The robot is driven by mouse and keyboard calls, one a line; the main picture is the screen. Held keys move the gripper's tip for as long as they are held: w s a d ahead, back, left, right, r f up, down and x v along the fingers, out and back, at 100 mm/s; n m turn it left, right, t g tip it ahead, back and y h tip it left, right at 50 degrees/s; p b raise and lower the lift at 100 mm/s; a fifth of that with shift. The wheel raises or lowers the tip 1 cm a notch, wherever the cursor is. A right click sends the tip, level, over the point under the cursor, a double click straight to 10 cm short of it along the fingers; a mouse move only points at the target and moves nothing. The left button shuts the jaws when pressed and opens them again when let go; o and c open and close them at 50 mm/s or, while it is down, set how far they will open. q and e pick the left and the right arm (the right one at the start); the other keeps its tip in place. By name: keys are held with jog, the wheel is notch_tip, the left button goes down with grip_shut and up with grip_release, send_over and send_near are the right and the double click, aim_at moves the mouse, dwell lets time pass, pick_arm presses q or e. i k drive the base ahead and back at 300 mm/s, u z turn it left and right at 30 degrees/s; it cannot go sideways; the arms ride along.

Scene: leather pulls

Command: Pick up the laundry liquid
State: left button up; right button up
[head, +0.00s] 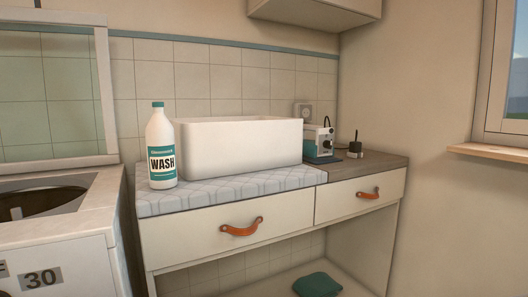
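The laundry liquid (161,148) is a white bottle with a teal cap and a label reading WASH. It stands upright near the left end of the tiled counter (230,188), just left of a white basin (245,145). Neither of my grippers shows in the head view.
A top-loading machine (60,240) marked 30 stands left of the counter. A small device (319,145) and a dark brush-like item (355,148) stand at the right. Two drawers with leather pulls (241,228) are below. A folded teal cloth (316,285) lies on the lower shelf.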

aim_at(160, 134)
jog(key=z, duration=0.8)
jog(key=k, duration=0.8)
jog(key=u, duration=1.1)
jog(key=i, duration=0.5)
jog(key=z, duration=0.05)
